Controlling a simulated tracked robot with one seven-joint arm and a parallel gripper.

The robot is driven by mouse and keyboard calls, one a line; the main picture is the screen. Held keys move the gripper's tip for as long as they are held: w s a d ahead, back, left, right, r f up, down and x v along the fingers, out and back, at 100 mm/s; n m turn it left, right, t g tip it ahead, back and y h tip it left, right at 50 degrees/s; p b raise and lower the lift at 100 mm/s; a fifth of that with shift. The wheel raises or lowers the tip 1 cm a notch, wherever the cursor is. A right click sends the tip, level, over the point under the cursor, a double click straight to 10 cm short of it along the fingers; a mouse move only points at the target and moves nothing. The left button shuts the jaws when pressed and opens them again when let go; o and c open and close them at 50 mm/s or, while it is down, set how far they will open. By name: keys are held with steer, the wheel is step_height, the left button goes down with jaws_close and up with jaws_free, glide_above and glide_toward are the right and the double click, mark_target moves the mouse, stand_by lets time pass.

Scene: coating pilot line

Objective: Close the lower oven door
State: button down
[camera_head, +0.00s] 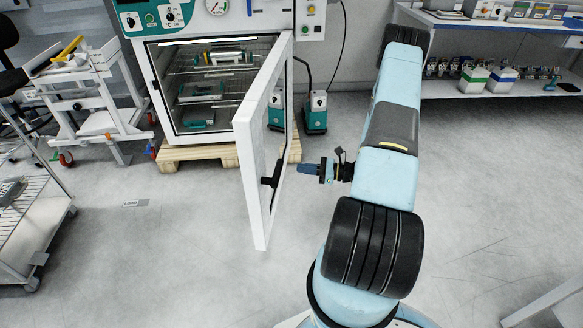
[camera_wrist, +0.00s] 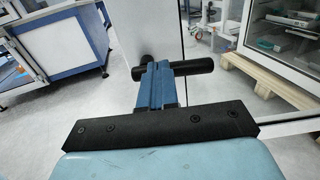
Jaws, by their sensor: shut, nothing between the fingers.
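The lower oven (camera_head: 166,92) stands open, with trays on wire racks inside. Its white door (camera_head: 252,170) is swung out towards me from the right side of the opening. A black handle (camera_head: 275,174) is on the door's right-hand face. My gripper (camera_head: 301,168) is shut and empty, just right of the handle. In the wrist view the blue fingers (camera_wrist: 154,84) overlap the black handle (camera_wrist: 197,67), with the white door panel (camera_wrist: 150,32) behind. I cannot tell whether they touch it. The oven opening (camera_wrist: 285,40) shows at the right there.
The oven stands on a wooden pallet (camera_head: 200,158). A green-and-white unit (camera_head: 315,112) is on the floor behind the door. A white wheeled frame (camera_head: 100,105) and a wire-shelf cart (camera_head: 30,225) are at left. Shelving (camera_head: 500,92) is at right. The floor left of the door is clear.

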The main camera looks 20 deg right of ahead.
mark_target(262, 164)
steer(key=x, duration=1.2)
steer(key=shift+w+a, duration=0.1)
steer(key=shift+a, duration=0.25)
